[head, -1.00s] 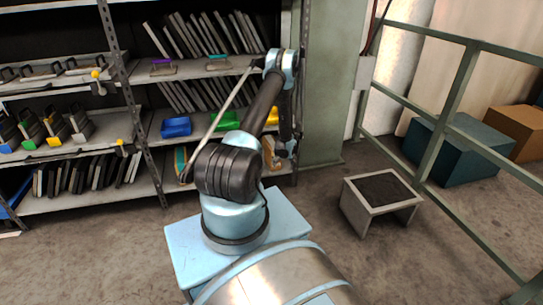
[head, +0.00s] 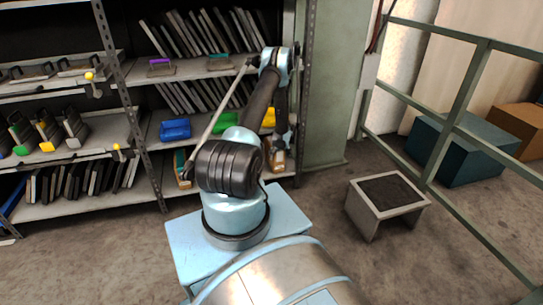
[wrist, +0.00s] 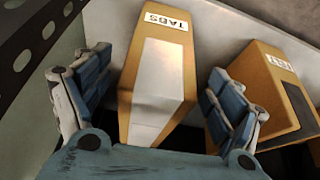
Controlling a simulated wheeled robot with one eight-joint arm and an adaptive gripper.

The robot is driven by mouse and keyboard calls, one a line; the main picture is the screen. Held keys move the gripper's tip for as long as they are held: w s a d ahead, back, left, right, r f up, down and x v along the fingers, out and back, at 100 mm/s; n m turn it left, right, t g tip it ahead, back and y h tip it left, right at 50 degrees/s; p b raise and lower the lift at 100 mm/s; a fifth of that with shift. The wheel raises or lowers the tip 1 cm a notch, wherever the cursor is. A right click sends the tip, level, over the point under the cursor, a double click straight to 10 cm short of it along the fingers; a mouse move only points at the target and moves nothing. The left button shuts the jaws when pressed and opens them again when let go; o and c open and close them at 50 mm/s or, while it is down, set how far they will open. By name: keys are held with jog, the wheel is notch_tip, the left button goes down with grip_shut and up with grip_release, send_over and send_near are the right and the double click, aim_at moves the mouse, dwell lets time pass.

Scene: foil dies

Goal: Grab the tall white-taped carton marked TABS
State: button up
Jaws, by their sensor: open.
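The tall tan carton marked TABS (wrist: 172,75) has a wide white tape strip down its face and a white label at its top edge. In the wrist view it stands between the two blue fingers of my gripper (wrist: 160,78). My gripper is open, with a visible gap on each side of the carton near the fingertips. The carton's lower end is partly hidden by the gripper's palm. In the head view my gripper (head: 279,152) reaches into the lower right shelf bay, and the carton there cannot be made out clearly.
A second tan carton (wrist: 262,85), its label hard to read, stands close to the right finger. A perforated shelf post (wrist: 35,45) is at the left of the wrist view. A low stool (head: 388,203) and green railing (head: 455,120) are to the right.

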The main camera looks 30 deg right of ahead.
jog(key=shift+x, duration=1.5)
jog(key=shift+c, duration=0.6)
jog(key=c, duration=1.5)
jog(key=shift+s+r, duration=0.1)
jog(key=shift+c, duration=0.2)
